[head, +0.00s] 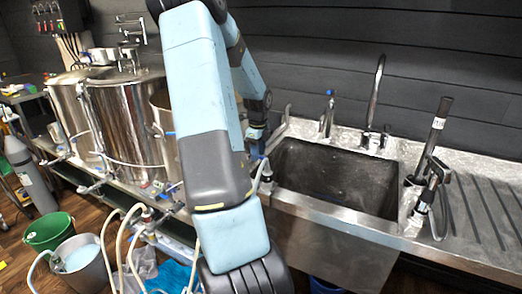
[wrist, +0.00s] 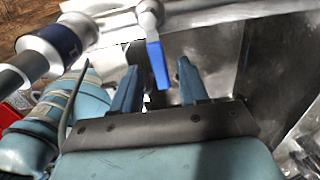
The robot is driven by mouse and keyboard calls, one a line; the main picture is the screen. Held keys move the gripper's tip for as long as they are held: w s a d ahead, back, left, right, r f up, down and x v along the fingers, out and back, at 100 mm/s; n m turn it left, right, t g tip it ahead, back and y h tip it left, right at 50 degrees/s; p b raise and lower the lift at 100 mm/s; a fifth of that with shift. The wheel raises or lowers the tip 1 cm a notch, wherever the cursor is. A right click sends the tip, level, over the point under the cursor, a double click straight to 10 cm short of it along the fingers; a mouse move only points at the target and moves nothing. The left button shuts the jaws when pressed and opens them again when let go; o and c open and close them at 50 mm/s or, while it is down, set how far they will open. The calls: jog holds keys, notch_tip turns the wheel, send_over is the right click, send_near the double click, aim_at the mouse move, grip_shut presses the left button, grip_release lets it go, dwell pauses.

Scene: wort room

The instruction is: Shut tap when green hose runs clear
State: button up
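In the wrist view a tap with a blue lever (wrist: 157,64) on a round metal body (wrist: 150,14) sits just ahead of my gripper (wrist: 159,68). The two blue fingers are apart, one on each side of the lever. I see a gap on both sides and cannot tell whether either touches. In the head view my arm hides most of this spot at the left end of the sink. Pale hoses (head: 107,235) hang at the lower left. I cannot pick out a green hose or judge how clear any flow is.
A steel sink (head: 338,178) stands at the right, with a faucet (head: 374,100) and a dark-handled tool (head: 436,130). Steel kettles (head: 125,122) stand at the left. A green bucket (head: 47,232) and a metal bucket holding cloudy liquid (head: 77,261) are on the floor.

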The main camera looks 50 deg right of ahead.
jog(key=shift+r, duration=0.1)
notch_tip(320, 180, up, 14)
jog(key=shift+f, duration=0.25)
dwell(0.4)
dwell(0.5)
jog(key=w+a+r+n+t, duration=0.15)
jog(key=a+r+n, duration=0.35)
jog(key=a+n, duration=0.6)
jog(key=a+r+n+t, duration=0.2)
jog(key=a+r+n, duration=0.3)
jog(key=a, duration=1.1)
jog(key=s+a+n+t, duration=0.1)
jog(key=s+a+n, duration=0.4)
jog(key=a+n, duration=0.4)
jog(key=s+a+n+t, duration=0.1)
jog(key=s+a+n, duration=0.5)
jog(key=a+n, duration=0.3)
jog(key=shift+s+a+r, duration=0.3)
jog(key=shift+r, duration=0.05)
